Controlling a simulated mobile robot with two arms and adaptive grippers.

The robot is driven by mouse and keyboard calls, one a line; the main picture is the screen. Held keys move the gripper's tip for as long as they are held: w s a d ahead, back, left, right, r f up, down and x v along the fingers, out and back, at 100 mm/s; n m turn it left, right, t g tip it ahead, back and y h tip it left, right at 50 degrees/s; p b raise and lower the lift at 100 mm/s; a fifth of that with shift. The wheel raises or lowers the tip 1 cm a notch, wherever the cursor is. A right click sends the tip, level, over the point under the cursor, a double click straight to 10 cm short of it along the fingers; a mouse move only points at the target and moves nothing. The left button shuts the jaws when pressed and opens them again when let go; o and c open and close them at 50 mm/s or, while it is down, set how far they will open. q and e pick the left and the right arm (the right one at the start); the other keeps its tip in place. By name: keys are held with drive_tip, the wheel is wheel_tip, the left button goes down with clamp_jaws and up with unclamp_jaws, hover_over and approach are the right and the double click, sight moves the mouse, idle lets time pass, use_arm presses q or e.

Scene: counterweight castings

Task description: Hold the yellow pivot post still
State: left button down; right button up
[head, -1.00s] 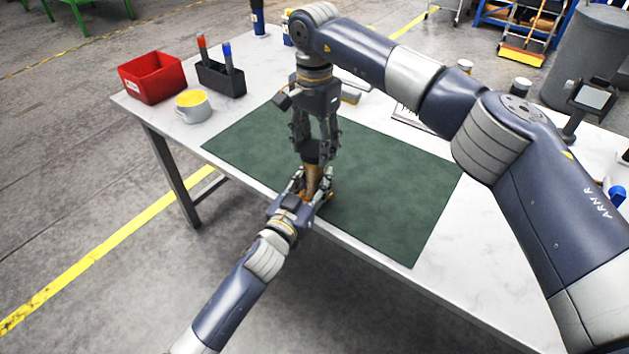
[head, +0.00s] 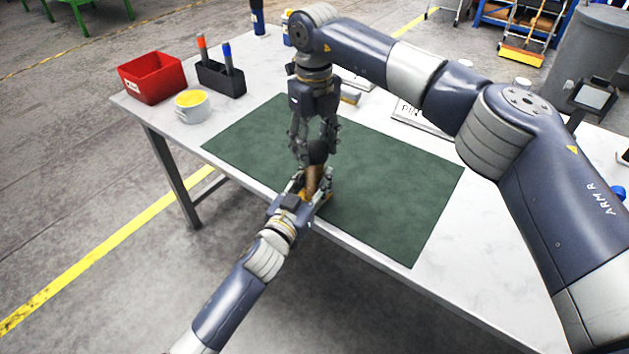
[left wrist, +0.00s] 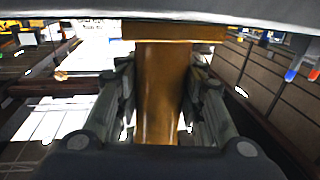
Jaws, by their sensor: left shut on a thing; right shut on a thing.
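The yellow pivot post (head: 314,180), brownish-orange here, stands upright near the front edge of the green mat (head: 390,190). My left gripper (head: 312,186) is shut around it from the front. In the left wrist view the post (left wrist: 162,90) runs between the two fingers, with its wider base (left wrist: 175,32) at the top of the picture. My right gripper (head: 315,145) points down from above and is shut on a dark, rounded piece (head: 316,153) at the post's top. The fingers partly hide this piece, and I cannot tell whether it touches the post.
A lettered sign (head: 420,118) lies behind my right arm. The mat is clear on both sides.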

use_arm(q)
drive_tip(key=shift+s+d, duration=0.1)
use_arm(e)
drive_tip(key=m, duration=0.3)
drive_tip(key=shift+m, duration=0.4)
drive_tip(key=m, duration=0.4)
drive_tip(key=shift+w+m, duration=0.1)
drive_tip(key=shift+m, duration=0.2)
drive_tip(key=o, duration=1.2)
drive_tip(key=shift+o, duration=0.2)
wheel_tip(320, 180, up, 12)
use_arm(q)
drive_tip(key=c, duration=1)
unclamp_jaws()
drive_tip(key=shift+o, duration=0.2)
